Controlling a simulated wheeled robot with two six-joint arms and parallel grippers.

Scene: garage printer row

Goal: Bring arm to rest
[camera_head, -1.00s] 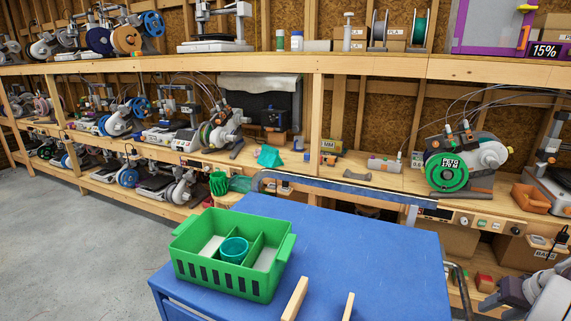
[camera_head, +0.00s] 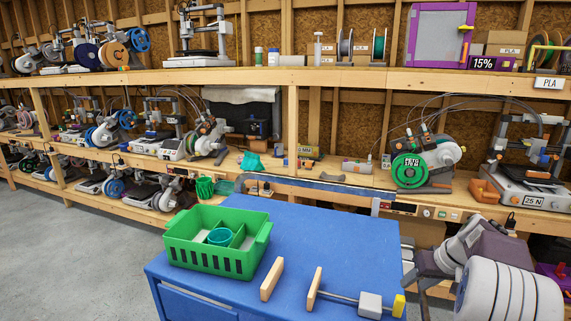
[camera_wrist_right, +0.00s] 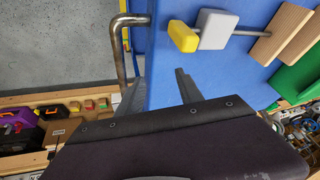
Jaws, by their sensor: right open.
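My right arm reaches in at the lower right of the head view. Its gripper (camera_head: 412,268) is beside the right edge of the blue cart top (camera_head: 330,228). In the right wrist view the two grey fingers (camera_wrist_right: 160,90) stand apart with nothing between them, over the cart's edge near the bent metal handle. My left arm and gripper are not in view.
A green divided basket (camera_head: 208,259) with a teal cup (camera_head: 222,236) stands on the cart. A wooden-jawed clamp (camera_head: 316,288) with a grey block and yellow end lies near the cart's front right. Shelves of printers (camera_head: 525,165) line the wall behind.

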